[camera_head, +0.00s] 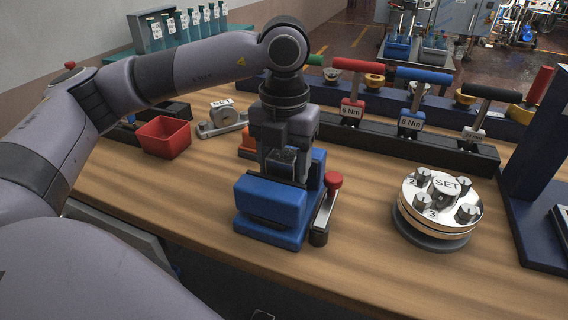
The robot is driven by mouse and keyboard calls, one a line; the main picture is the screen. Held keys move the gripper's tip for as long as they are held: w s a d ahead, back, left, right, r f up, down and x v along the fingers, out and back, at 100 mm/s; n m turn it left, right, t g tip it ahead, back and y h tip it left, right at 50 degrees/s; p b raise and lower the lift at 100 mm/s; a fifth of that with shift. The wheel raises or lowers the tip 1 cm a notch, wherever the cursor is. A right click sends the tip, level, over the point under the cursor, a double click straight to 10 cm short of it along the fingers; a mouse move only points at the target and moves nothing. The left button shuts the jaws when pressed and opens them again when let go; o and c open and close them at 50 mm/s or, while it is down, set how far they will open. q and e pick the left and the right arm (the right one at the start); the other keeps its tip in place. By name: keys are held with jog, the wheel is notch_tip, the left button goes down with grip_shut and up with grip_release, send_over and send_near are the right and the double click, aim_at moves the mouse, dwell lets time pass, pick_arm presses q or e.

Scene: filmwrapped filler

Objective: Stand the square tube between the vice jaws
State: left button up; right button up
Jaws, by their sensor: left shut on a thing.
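The blue vice (268,228) stands near the front edge of the wooden bench, with a red-knobbed lever (326,210) on its right side. My left gripper (284,172) points down over the vice, at the gap between its front and rear blue blocks. It is shut on a small dark grey piece (284,156), apparently the square tube, mostly hidden by the fingers. I cannot tell how deep the tube sits between the jaws or whether it touches them. My right gripper is out of view.
A red bin (164,138) and a grey gauge-like tool (222,118) lie to the left. A round SET fixture (440,202) stands to the right. Behind is a dark rack (400,140) with torque drivers. The bench between vice and fixture is clear.

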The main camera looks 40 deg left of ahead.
aim_at(284, 154)
pick_arm(q)
jog(key=shift+f, duration=0.2)
jog(key=o, duration=1.3)
jog(key=shift+r, duration=0.1)
jog(key=shift+r, duration=0.1)
jog(key=shift+r, duration=0.2)
notch_tip(284, 154, up, 10)
jog(key=shift+r+p, duration=0.1)
jog(key=shift+p, duration=0.4)
jog(key=shift+r, duration=0.75)
